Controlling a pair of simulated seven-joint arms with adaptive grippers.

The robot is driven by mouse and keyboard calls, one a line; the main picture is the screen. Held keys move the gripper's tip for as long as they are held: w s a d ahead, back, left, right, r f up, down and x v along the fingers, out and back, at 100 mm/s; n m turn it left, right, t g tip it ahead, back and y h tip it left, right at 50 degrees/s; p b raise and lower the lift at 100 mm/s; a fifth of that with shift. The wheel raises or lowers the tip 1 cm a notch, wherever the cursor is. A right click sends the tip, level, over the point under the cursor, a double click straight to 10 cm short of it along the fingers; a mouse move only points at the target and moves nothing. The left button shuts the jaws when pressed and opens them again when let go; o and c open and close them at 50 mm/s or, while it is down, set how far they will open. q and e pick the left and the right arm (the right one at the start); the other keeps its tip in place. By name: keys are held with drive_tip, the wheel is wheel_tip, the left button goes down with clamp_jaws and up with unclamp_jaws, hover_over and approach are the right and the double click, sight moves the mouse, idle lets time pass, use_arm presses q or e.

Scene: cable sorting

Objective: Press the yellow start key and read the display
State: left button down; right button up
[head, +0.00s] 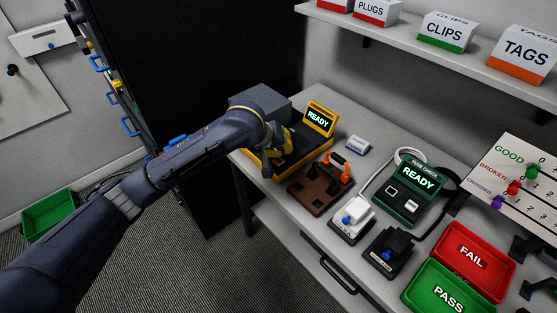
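A yellow and black tester (314,153) stands on the bench at the back left. Its upright display (318,121) reads READY in green letters. My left gripper (279,150) is over the left part of the tester, pointing down, close to its top. The gripper and wrist cover that part, so I cannot make out the start key or whether a fingertip touches it. I cannot tell if the fingers are open or shut. Dark parts at the right edge may be my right gripper (531,269), cut off by the frame.
A brown block with an orange handle (322,185) stands right beside the tester. A green fuse checker (412,189) also reads READY. White (351,220) and black (387,251) units, a red FAIL tray (493,237) and a green PASS tray (420,289) lie further right. A shelf (395,36) overhangs behind.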

sight(281, 159)
use_arm(q)
drive_tip(key=shift+f, duration=0.85)
idle(1.3)
drive_tip(key=shift+r, duration=0.85)
drive_tip(key=shift+r, duration=2.5)
